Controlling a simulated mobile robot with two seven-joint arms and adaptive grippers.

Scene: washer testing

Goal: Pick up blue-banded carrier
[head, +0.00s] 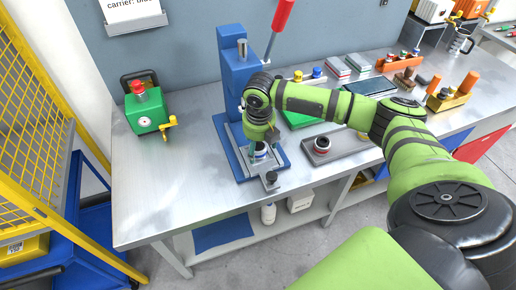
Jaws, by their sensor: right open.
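The blue-banded carrier (259,156) sits low on the base of the blue arbor press, and its upper part is largely hidden by my right gripper. My right gripper (259,143) points down directly over the carrier, with its fingers open. Whether the fingertips reach around the carrier or stay just above it is too small to tell. My left gripper is not in view.
The blue press (232,72) with a red lever (281,14) stands close behind my right gripper. A green box (146,112) stands at left; the bench front left is clear.

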